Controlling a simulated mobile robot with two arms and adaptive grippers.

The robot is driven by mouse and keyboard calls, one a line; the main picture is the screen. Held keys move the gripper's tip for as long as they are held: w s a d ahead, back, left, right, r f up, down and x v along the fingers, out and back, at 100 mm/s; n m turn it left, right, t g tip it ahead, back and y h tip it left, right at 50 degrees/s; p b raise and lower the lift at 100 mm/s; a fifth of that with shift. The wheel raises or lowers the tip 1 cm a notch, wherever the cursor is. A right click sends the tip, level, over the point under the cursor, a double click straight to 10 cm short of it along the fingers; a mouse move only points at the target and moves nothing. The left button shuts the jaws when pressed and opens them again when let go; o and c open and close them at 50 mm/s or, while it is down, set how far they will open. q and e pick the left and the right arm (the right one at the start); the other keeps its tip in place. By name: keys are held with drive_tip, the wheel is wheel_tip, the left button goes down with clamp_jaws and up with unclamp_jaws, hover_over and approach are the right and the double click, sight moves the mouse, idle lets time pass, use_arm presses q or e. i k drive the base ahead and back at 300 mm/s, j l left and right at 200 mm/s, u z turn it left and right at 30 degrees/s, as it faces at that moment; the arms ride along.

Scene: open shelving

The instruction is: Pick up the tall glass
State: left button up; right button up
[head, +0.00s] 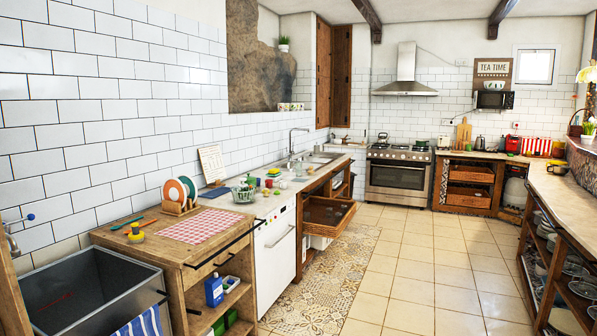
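I cannot make out a tall glass in the head view. The open shelving (538,262) under the right counter holds several bowls, plates and other dishes, too small to tell apart. Some of its contents are hidden behind the wooden posts and in shadow. Neither of my grippers is in view.
A tiled floor (420,262) lies clear between the counters. A drawer (328,212) stands pulled out on the left, near a white dishwasher (275,245). A wooden cabinet (215,252) and metal basin (85,290) are at near left. A stove (398,178) stands at the back.

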sight(297, 164)
drive_tip(key=i+z, duration=0.3)
drive_tip(key=i, duration=0.85)
drive_tip(key=i+l, duration=0.1)
drive_tip(key=i, duration=2.05)
